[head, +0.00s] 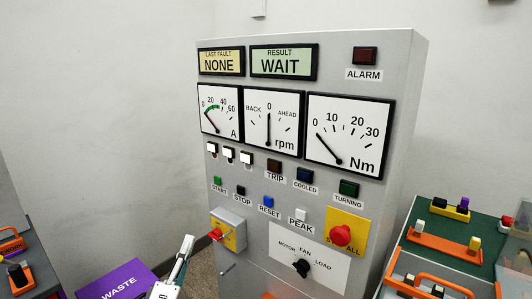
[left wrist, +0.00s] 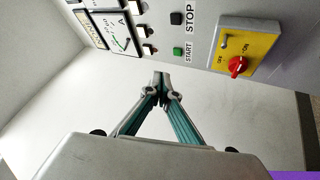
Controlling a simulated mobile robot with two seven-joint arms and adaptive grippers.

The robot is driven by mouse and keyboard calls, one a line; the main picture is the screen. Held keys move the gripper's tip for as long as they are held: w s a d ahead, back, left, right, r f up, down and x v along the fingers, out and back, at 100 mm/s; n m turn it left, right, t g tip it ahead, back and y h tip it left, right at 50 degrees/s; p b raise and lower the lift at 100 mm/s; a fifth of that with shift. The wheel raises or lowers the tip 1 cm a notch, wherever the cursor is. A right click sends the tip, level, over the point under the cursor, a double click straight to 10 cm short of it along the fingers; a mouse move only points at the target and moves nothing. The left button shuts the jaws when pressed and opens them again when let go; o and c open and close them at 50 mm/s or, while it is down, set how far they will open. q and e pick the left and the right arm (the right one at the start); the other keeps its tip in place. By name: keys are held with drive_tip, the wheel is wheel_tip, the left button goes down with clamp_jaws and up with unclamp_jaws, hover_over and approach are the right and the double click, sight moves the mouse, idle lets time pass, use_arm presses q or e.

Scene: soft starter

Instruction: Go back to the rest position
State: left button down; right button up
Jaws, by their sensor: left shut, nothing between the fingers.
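My left gripper (head: 186,246) shows at the bottom of the head view, left of the grey control cabinet (head: 400,120) and apart from its face. In the left wrist view its fingers meet at the tips (left wrist: 160,80), shut with nothing between them. The cabinet's red rotary switch on a yellow plate (left wrist: 237,66) is to the right of the fingertips in that view. The green START button (left wrist: 178,51) is above them. My right gripper is not in view.
A purple WASTE box (head: 118,281) stands at the lower left. A green-topped bench with orange trays (head: 437,239) is right of the cabinet. Another surface with an orange holder (head: 12,243) is at the far left. Bare wall (head: 100,100) fills the left background.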

use_arm(q)
drive_tip(key=s+d+f+m+g+h, duration=0.2)
drive_tip(key=s+d+f+m+g, duration=0.2)
drive_tip(key=s+f+m, duration=0.5)
drive_tip(key=s+a+f+m+g+y, duration=0.1)
drive_tip(key=s+f+m+g, duration=0.3)
drive_tip(key=s+f, duration=0.7)
drive_tip(key=s+a+f+m+g+y, duration=0.2)
drive_tip(key=s+f+m+g, duration=0.2)
drive_tip(key=s+f, duration=0.7)
drive_tip(key=shift+a+f+m+p, duration=0.4)
drive_tip(key=shift+f+m, duration=0.3)
drive_tip(key=shift+m, duration=0.1)
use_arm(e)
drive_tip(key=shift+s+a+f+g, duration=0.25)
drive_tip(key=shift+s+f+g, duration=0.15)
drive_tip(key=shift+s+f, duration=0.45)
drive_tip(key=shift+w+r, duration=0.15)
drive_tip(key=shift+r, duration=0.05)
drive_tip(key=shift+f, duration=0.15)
